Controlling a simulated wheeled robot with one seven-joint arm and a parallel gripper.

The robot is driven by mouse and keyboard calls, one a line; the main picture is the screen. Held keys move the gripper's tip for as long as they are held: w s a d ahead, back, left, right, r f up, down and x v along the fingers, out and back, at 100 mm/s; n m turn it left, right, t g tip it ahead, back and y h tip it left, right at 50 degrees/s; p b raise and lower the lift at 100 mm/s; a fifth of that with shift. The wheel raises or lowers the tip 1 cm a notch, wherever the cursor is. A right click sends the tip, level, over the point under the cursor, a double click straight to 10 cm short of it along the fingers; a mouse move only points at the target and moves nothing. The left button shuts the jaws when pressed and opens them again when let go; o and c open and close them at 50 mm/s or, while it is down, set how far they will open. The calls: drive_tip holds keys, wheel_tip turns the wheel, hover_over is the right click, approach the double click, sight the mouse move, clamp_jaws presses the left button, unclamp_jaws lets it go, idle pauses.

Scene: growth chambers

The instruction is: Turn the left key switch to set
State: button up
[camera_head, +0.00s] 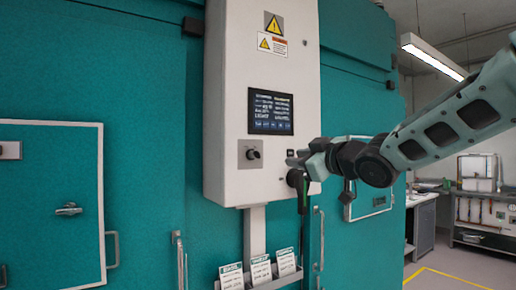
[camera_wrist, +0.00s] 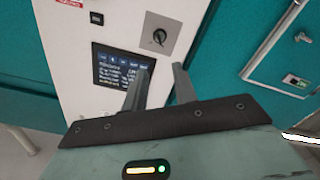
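The key switch (camera_head: 252,154) is a dark knob on a grey square plate, low on the left of the white control box (camera_head: 222,100). In the wrist view the picture is upside down, and the key switch (camera_wrist: 160,37) shows beyond my fingertips. My gripper (camera_head: 292,158) is to the right of the switch in the head view, in front of the box's lower right part. In the wrist view my gripper (camera_wrist: 164,68) has its two fingers apart with nothing between them. It is not touching the switch. No second key switch is clearly visible.
A dark screen (camera_head: 271,111) sits above the switch. A rack of cards (camera_head: 260,272) hangs below the box. A teal chamber door with a handle (camera_head: 68,209) is at left. Open floor lies at right.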

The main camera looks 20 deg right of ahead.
sight(255, 155)
drive_tip(key=p+x, duration=0.7)
drive_tip(key=x, duration=1)
drive_tip(key=shift+w+p, duration=0.2)
drive_tip(key=shift+p, duration=0.1)
drive_tip(key=shift+r, duration=0.1)
clamp_jaws()
